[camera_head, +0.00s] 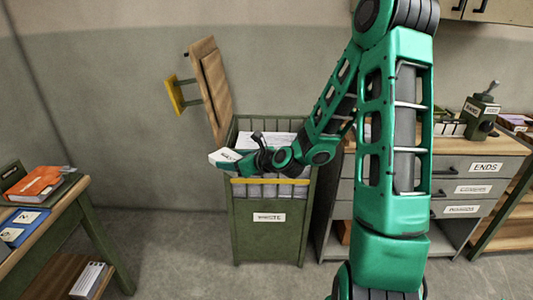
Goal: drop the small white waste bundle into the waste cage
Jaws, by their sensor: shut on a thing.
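The waste cage (270,235) is a dark green slatted box with a yellow bar across its upper front and a label that appears to read WASTE. My gripper (229,160) is shut on the small white waste bundle (224,155), which has dark lettering. The bundle shows at the cage's upper left edge, partly left of the rim in the picture. I cannot tell whether it is over the opening. My wrist covers part of the opening. Pale sheets show inside the cage.
A drawer cabinet (472,168) labelled ENDS stands right of the cage, partly behind my arm. A green-legged table (88,210) with an orange book (35,183) and blue items is at the left. Floor is clear between table and cage.

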